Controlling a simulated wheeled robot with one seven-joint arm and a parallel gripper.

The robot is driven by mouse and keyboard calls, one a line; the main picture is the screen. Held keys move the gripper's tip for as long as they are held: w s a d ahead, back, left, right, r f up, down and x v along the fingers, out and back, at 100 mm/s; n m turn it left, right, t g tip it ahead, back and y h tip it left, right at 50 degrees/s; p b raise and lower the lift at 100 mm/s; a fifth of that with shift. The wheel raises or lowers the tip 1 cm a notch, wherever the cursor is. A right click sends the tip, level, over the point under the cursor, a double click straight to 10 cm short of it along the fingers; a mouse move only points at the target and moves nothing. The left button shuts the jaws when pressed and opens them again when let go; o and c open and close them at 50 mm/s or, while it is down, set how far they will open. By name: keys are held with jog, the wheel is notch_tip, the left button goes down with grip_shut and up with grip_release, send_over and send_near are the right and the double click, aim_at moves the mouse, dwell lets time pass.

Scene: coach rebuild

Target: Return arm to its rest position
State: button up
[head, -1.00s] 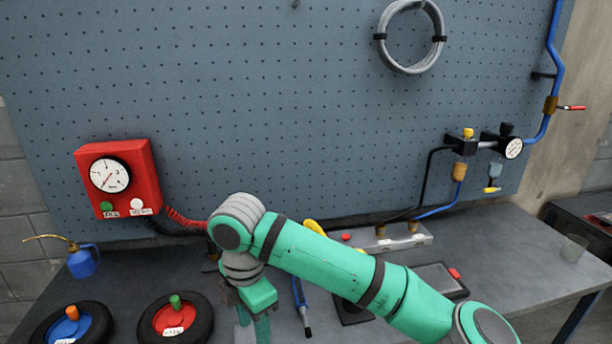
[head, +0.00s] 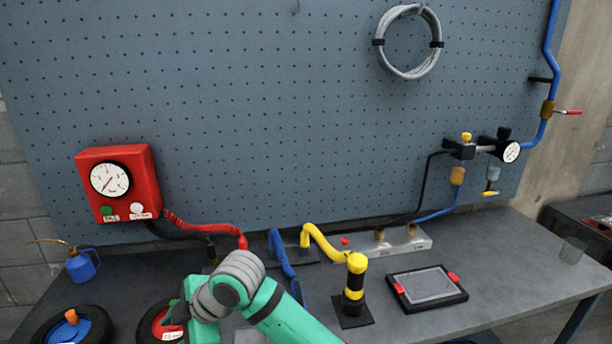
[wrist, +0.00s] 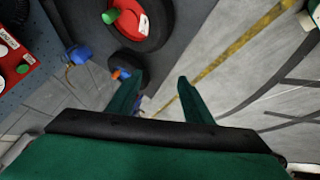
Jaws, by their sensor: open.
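My green arm crosses the lower middle of the head view, bent at a grey joint, over the front of the bench (head: 510,262). The gripper's fingertips are hidden or out of frame there. In the wrist view, my gripper (wrist: 160,88) shows two green fingers spread apart with nothing between them. Beyond them are the bench edge and the floor (wrist: 240,85).
Two tyres, one with a blue hub (head: 68,330) and one with a red hub (head: 172,322), lie at front left. A blue oil can (head: 82,265), red gauge box (head: 120,185), yellow-topped post (head: 355,285), tablet (head: 428,287) and glass (head: 572,250) stand around the bench.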

jog(key=w+a+r+m+t+y, duration=0.1)
jog(key=w+a+m+t+y, duration=0.1)
jog(key=a+m+t+y, duration=0.45)
jog(key=s+d+f+m+t+h, duration=0.4)
jog(key=s+d+f+m+h, duration=0.15)
jog(key=d+f+m, duration=0.4)
jog(key=s+d+f+m+t+h, duration=0.5)
jog(key=s+d+f+m, duration=0.1)
jog(key=d+f+m, duration=0.35)
jog(key=s+d+n+h, duration=0.1)
jog(key=s+d+h, duration=0.1)
jog(key=s+d, duration=0.5)
jog(key=s+d+f+g+h, duration=0.1)
jog(key=s+d+h, duration=0.1)
jog(key=s+d, duration=0.6)
jog(key=s, duration=0.7)
jog(key=shift+s+f+n, duration=0.3)
jog(key=shift+s+n, duration=0.05)
jog(key=shift+s, duration=0.05)
